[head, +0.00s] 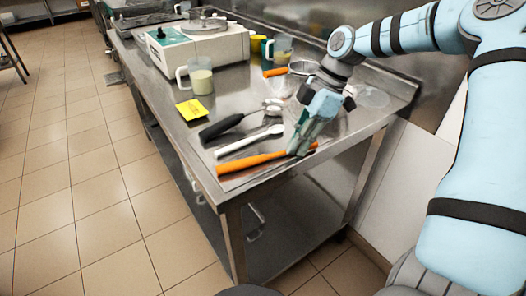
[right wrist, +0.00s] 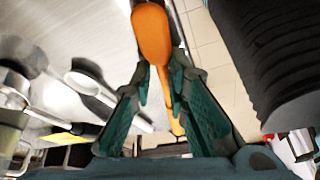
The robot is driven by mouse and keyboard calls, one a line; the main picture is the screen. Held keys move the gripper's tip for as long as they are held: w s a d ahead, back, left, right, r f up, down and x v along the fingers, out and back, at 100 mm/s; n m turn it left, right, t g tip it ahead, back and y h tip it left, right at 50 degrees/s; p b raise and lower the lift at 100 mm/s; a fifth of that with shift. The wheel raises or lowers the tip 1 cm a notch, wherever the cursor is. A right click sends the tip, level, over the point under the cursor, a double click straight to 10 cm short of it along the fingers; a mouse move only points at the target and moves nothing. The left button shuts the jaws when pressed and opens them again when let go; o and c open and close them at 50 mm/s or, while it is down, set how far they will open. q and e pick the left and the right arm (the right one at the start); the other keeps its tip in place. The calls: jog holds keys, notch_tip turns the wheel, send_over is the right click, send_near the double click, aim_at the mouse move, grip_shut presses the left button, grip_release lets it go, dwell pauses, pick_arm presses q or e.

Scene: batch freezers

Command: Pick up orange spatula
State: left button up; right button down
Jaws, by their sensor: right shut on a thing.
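The orange spatula (head: 250,162) lies along the near end of the steel table, its orange length pointing left toward the table corner. My right gripper (head: 304,143) reaches down over its right part and is shut on it. In the right wrist view the orange spatula (right wrist: 152,38) runs between the two green-grey fingers of my right gripper (right wrist: 166,105). Whether the spatula is raised off the table I cannot tell. My left gripper is not in view.
A white utensil (head: 248,142) and a black-handled scoop (head: 222,127) lie just behind the spatula. A yellow note (head: 192,109), a measuring jug (head: 200,77) and a white machine (head: 200,45) stand farther back on the table (head: 170,88). A wall borders the right side.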

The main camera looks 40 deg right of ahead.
notch_tip(320, 180, up, 19)
jog(key=p, duration=0.6)
pick_arm(q)
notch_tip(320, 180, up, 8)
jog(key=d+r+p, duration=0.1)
jog(key=p, duration=0.2)
pick_arm(e)
jog(key=f+b, duration=0.2)
jog(key=f, duration=0.3)
jog(key=w+f+n+b, duration=0.1)
jog(key=f+b, duration=0.1)
jog(key=f, duration=0.4)
jog(key=w+d+f+n+b, duration=0.1)
jog(key=f+b, duration=0.1)
jog(key=f, duration=0.4)
jog(key=shift+w+d+f, duration=0.1)
jog(key=shift+w, duration=0.15)
jog(key=shift+w+f+b, duration=0.1)
jog(key=shift+f+b, duration=0.2)
jog(key=shift+f, duration=0.15)
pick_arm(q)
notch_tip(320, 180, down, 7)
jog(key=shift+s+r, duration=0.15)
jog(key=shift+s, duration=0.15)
pick_arm(e)
jog(key=shift+r, duration=0.1)
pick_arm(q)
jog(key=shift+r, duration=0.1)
